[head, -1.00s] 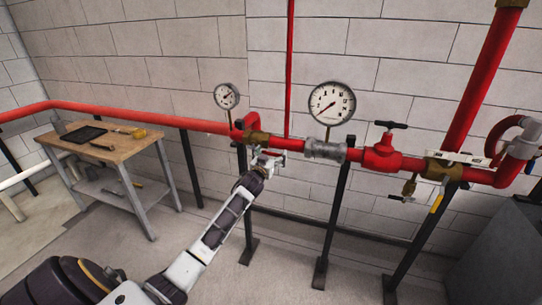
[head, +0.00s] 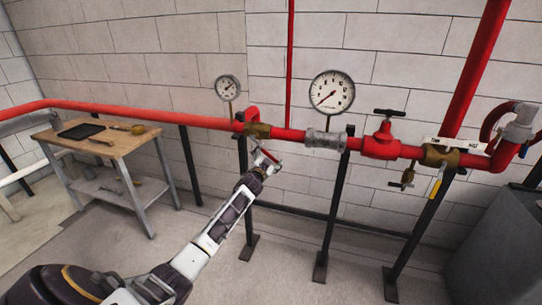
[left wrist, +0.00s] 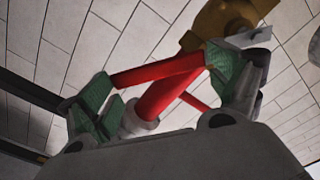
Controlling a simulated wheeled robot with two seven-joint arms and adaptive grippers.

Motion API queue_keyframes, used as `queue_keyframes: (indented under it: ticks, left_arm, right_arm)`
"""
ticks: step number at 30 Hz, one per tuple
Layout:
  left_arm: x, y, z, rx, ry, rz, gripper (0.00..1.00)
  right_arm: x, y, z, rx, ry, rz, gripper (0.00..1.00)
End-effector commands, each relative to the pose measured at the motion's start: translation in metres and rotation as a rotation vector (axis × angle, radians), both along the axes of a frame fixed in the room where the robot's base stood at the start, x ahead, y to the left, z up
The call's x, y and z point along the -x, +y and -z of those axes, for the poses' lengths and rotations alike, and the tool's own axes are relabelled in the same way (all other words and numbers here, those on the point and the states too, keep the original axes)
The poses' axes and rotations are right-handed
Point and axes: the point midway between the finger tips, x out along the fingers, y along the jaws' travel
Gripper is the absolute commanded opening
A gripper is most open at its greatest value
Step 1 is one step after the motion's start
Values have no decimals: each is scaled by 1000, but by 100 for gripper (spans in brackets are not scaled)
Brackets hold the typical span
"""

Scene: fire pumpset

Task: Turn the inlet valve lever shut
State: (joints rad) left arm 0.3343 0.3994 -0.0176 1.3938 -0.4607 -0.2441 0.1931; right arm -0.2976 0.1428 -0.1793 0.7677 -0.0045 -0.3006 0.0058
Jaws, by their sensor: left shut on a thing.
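The inlet valve is a brass body (head: 258,130) on the red pipe, left of the grey coupling; it also shows at the top of the left wrist view (left wrist: 222,18). My left gripper (head: 265,158) is just below and in front of the valve. In the left wrist view its two green-padded fingers (left wrist: 160,82) are at the ends of a red bar, which I take to be the lever (left wrist: 155,71). The gripper is shut on it. A red pipe passes behind the bar. The lever is mostly hidden by the gripper in the head view. My right gripper is not in view.
Two gauges (head: 332,91) (head: 228,87) stand above the pipe. A red valve with a black handle (head: 382,142) and another brass valve (head: 438,155) are to the right. Black posts (head: 328,220) support the pipe. A workbench (head: 105,140) stands left. The floor around the posts is clear.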

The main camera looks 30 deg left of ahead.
Motion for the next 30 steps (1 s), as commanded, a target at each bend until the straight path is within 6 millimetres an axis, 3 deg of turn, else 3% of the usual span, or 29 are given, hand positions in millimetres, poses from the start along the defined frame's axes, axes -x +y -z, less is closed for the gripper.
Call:
queue_keyframes:
  ticks: [15,30]
  left_arm:
    - [10,39,41,-478,119,-1,48]
    - [19,76,54,-850,208,1,48]
  right_arm:
    - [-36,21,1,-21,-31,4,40]
    - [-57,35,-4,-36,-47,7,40]
